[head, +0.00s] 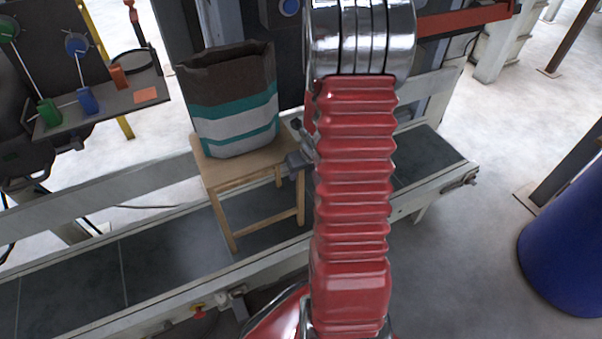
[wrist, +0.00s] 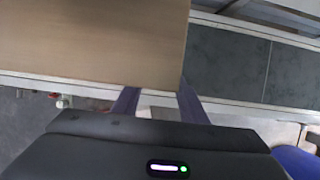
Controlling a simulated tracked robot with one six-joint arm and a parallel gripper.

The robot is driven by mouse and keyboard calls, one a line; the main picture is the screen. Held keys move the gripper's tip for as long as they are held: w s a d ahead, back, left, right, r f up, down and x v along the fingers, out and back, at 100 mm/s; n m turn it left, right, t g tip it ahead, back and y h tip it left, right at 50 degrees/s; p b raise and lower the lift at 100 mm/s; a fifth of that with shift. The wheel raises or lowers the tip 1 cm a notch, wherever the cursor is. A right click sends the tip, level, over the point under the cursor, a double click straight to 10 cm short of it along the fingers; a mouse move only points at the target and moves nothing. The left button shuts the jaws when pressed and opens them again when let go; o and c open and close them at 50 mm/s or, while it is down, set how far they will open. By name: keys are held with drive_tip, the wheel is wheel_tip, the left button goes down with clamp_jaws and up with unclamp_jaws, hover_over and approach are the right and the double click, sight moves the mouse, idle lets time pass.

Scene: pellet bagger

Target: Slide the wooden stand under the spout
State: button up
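The wooden stand (head: 248,170) is a light wood stool on the conveyor belt. An open dark bag with teal and white bands (head: 228,100) stands upright on it. In the head view a small grey part of my gripper (head: 300,160) shows at the right edge of the stand's top; my red arm hides the rest. In the wrist view my gripper (wrist: 157,92) has its two dark fingers apart, at the near edge of a broad tan wooden surface, the stand (wrist: 90,40). I cannot tell whether they touch it. I cannot clearly make out the spout; my arm covers that area.
The conveyor (head: 170,250) has raised pale rails and clear belt to the left of the stand. A tool shelf (head: 100,105) with coloured handles is at the upper left. A blue drum (head: 565,245) stands on the floor at the right.

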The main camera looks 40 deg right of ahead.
drive_tip(key=shift+x, duration=1.25)
drive_tip(key=shift+c, duration=0.4)
clamp_jaws()
